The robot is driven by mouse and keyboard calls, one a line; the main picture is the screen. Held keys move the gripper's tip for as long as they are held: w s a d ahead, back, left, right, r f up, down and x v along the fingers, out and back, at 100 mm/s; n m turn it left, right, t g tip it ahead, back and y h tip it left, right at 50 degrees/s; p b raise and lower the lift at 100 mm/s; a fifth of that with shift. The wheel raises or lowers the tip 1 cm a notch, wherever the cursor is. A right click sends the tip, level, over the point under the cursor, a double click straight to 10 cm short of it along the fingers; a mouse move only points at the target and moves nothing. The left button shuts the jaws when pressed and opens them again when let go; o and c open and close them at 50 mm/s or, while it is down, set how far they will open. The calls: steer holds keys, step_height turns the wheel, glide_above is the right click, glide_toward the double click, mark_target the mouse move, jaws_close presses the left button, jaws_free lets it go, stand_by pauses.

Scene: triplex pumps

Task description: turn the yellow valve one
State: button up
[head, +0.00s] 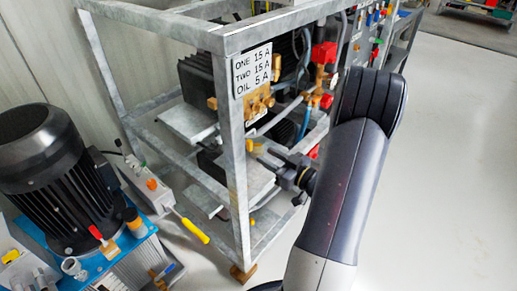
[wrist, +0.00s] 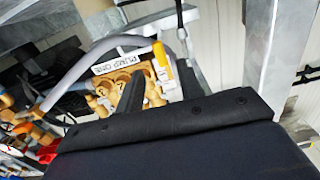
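A yellow lever handle (wrist: 160,54) shows in the wrist view, beside a white label reading PUMP ONE (wrist: 117,61) and brass pump fittings (wrist: 112,87). Whether it is valve one's handle I cannot tell for sure.
The grey metal frame (head: 232,170) has an upright post close left of my gripper, with a sign (head: 252,70) on it. A black motor (head: 58,170) on a blue base and a yellow-handled tool (head: 193,228) are at the left. The floor (head: 455,170) at the right is clear.

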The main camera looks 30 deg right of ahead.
mark_target(252, 147)
steer(key=shift+v, duration=1.35)
steer(key=b+x, duration=0.1)
steer(key=x, duration=1)
steer(key=shift+f+b, duration=0.1)
steer(key=shift+b, duration=0.25)
steer(key=shift+s, duration=0.1)
